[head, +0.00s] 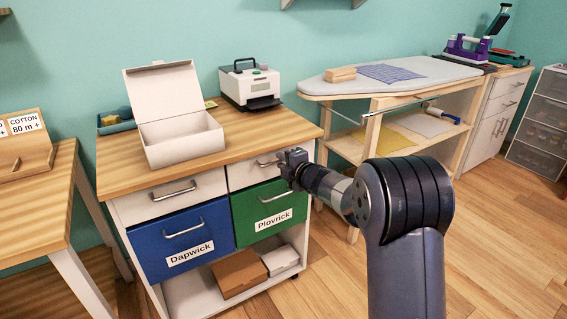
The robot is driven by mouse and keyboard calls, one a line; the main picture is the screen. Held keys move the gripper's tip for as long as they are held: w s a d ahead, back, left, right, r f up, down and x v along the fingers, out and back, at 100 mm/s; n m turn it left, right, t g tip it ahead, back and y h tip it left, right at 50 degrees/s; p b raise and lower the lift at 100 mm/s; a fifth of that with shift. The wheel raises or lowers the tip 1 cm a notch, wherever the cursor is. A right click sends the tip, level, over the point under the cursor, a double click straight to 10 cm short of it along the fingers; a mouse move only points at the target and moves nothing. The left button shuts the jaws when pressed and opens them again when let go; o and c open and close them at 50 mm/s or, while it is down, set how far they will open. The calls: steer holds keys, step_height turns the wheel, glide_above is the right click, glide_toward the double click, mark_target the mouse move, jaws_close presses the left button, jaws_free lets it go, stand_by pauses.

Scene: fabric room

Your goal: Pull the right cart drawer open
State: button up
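The cart (235,135) has a wood top and two white drawers side by side beneath it. The right cart drawer (241,176) looks closed, its front about in line with the left drawer (151,205). Its metal bar handle (266,163) shows only in part, as my gripper covers its right end. My gripper (284,163) is at the right part of this drawer front, beside the handle. The fingers are small and dark here, so I cannot tell whether they are open, shut or touching the handle.
Below the drawers are a blue Dapwick bin (155,250) and a green Plovrick bin (245,208). An open white box (182,146) and a small printer-like machine (249,86) stand on top. An ironing table (395,72) is to the right. Wood floor (495,235) is clear at right.

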jaws_close()
steer(key=shift+s+d, duration=0.1)
steer(key=shift+s, duration=0.05)
